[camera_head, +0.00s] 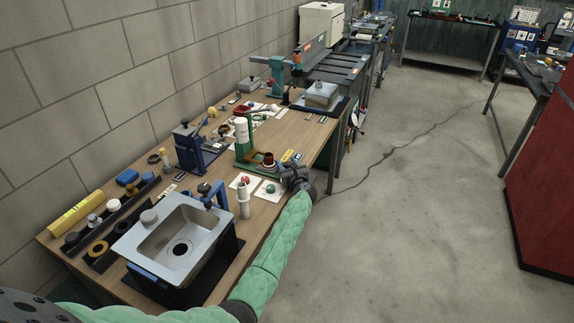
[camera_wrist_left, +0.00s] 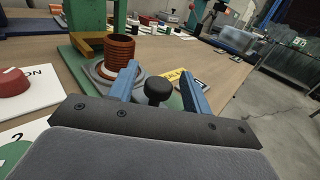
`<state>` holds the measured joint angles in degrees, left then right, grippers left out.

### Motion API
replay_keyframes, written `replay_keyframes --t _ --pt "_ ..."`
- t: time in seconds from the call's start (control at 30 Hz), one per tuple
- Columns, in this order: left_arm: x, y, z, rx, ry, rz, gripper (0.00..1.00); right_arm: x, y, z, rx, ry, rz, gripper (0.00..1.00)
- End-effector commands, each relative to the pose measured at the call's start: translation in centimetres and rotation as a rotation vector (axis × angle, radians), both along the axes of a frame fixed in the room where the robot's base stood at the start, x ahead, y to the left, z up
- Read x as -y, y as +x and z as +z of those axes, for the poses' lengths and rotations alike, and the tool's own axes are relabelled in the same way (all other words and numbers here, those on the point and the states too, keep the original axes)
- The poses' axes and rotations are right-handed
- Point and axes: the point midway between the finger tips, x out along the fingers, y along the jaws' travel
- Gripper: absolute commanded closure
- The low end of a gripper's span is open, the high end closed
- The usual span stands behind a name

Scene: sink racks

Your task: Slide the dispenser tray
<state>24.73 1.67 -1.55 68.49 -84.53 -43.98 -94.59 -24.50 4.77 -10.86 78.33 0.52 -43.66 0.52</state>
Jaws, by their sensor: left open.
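The dispenser is a green stand (camera_head: 240,152) with a white bottle (camera_head: 241,130) on the wooden bench. At its foot is a low green tray, shown in the wrist view with a copper-coloured ribbed cup (camera_wrist_left: 120,52) on a grey ring. The cup also shows in the head view (camera_head: 268,160). A black knob (camera_wrist_left: 158,91) stands at the tray's near edge. My left gripper (camera_head: 287,171) is at the bench's front edge, beside the tray. Its blue fingers (camera_wrist_left: 159,76) are apart, one on each side of the knob; contact cannot be told. My right gripper is not in view.
A steel sink (camera_head: 160,250) stands near me on the bench. White cards with a red button (camera_wrist_left: 12,82) and a green one lie beside the gripper. A white cylinder (camera_head: 243,200) stands near the sink. The floor right of the bench is clear.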

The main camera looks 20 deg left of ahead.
Motion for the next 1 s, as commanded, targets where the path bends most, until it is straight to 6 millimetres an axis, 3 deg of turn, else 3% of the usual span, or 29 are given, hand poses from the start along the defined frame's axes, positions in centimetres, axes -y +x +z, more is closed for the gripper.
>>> replay_keyframes --t 0.17,0.53,1.0 --pt "1.2 -1.2 -0.3 0.0 -0.001 -0.001 0.51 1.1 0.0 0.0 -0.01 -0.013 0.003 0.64" --pt "4.7 -5.0 -0.3 -0.001 -0.002 0.0 0.51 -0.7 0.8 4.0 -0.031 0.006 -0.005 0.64" --pt "5.3 -5.6 -0.1 0.0 -0.001 0.0 0.5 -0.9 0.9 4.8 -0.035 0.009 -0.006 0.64"
